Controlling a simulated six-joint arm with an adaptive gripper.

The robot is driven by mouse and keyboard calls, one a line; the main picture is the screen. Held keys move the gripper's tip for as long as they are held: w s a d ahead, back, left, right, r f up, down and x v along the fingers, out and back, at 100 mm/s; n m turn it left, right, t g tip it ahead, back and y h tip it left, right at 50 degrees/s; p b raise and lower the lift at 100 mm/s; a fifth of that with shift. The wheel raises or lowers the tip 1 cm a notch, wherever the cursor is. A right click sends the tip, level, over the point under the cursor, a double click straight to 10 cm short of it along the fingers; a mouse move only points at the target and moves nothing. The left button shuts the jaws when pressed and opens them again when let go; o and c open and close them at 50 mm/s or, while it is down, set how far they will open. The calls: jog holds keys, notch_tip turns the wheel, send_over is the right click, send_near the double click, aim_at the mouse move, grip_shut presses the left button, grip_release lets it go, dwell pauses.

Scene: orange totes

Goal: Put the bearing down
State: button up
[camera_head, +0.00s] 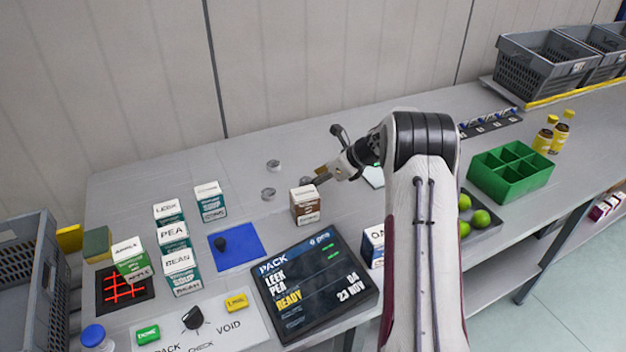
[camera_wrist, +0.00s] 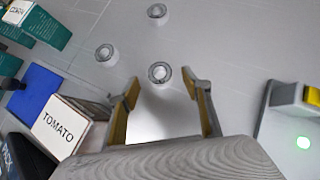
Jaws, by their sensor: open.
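Three small grey ring-shaped bearings lie flat on the grey table. In the wrist view one bearing (camera_wrist: 160,73) sits between and just beyond the tips of my gripper (camera_wrist: 162,86), apart from both fingers. A second bearing (camera_wrist: 106,53) is up and to the left, and a third bearing (camera_wrist: 157,12) is at the top. In the head view two bearings show clearly, the farther one (camera_head: 273,165) and the nearer one (camera_head: 268,194). My gripper (camera_head: 320,176) is open and empty there, low over the table; its own body partly hides the area around its tips.
A brown-and-white TOMATO box (camera_head: 306,204) stands close to the left finger in the wrist view (camera_wrist: 65,127). A blue mat (camera_head: 236,246), several soup boxes and a PACK screen (camera_head: 313,283) lie to the left and front. A green divided tray (camera_head: 511,171) stands right. Bare table lies behind the bearings.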

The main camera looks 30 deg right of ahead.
jog(key=v, duration=1)
jog(key=shift+s+d+r, duration=0.15)
jog(key=shift+s+r, duration=0.05)
dwell(0.5)
jog(key=s+a+r+n+g+h, duration=0.1)
jog(key=s+a+r+n, duration=0.65)
jog(key=a, duration=0.25)
jog(key=s+a+r+n+g, duration=0.2)
jog(key=s+a+r+n, duration=0.5)
jog(key=s+a, duration=0.25)
jog(key=s+a+n+h, duration=0.2)
jog(key=s+n, duration=0.5)
jog(key=s, duration=0.5)
jog(key=s+a+f+n+t+h, duration=0.1)
jog(key=s+a+n, duration=0.2)
jog(key=s+n, duration=0.5)
jog(key=s, duration=0.3)
jog(key=shift+s+h, duration=0.35)
jog(key=shift+h, duration=0.05)
jog(key=shift+o, duration=0.6)
jog(key=shift+w, duration=0.1)
